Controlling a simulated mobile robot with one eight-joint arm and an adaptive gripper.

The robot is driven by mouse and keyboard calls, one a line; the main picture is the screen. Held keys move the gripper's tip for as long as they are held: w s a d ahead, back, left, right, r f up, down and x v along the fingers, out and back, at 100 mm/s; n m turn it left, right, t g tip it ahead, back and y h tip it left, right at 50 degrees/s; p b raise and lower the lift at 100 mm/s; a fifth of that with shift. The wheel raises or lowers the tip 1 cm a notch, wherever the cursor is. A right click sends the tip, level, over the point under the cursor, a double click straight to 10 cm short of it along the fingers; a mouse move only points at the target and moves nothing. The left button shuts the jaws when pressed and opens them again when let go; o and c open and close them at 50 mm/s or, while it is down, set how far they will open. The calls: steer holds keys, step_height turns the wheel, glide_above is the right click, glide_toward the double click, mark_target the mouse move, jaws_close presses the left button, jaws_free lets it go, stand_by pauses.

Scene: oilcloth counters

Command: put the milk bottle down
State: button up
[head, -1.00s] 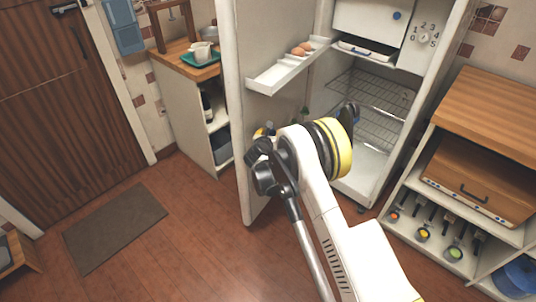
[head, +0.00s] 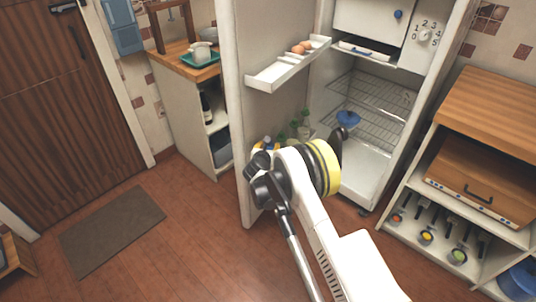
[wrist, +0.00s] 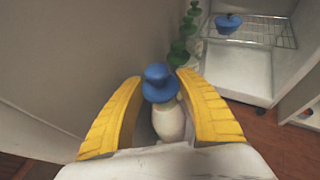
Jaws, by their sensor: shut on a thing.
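The milk bottle (wrist: 169,122) is pale with a blue cap, and it stands between the two yellow fingers of my gripper (wrist: 160,79) in the wrist view. My gripper is shut on it, beside the inner face of the open fridge door (wrist: 95,50). The bottle looks about upright. Its lower part is hidden, so I cannot tell whether it touches the door's low shelf. In the head view my arm hides most of the gripper and bottle; a bit of blue cap (head: 269,142) shows.
Several green-capped bottles (head: 303,118) stand in a row along the door beyond the held bottle. A blue-lidded thing (head: 348,118) sits on the fridge's wire shelf (head: 378,100). A door tray (head: 285,73) with brown eggs (head: 301,47) juts out above.

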step_height(320, 180, down, 4)
steer(key=shift+r+b, duration=0.25)
steer(key=shift+b, duration=0.4)
steer(key=shift+w+a+f+b, duration=0.15)
steer(key=shift+f+b, duration=0.15)
steer(key=shift+b, duration=0.1)
steer(key=shift+r, duration=0.15)
steer(key=o, duration=1)
steer(key=shift+o, duration=0.5)
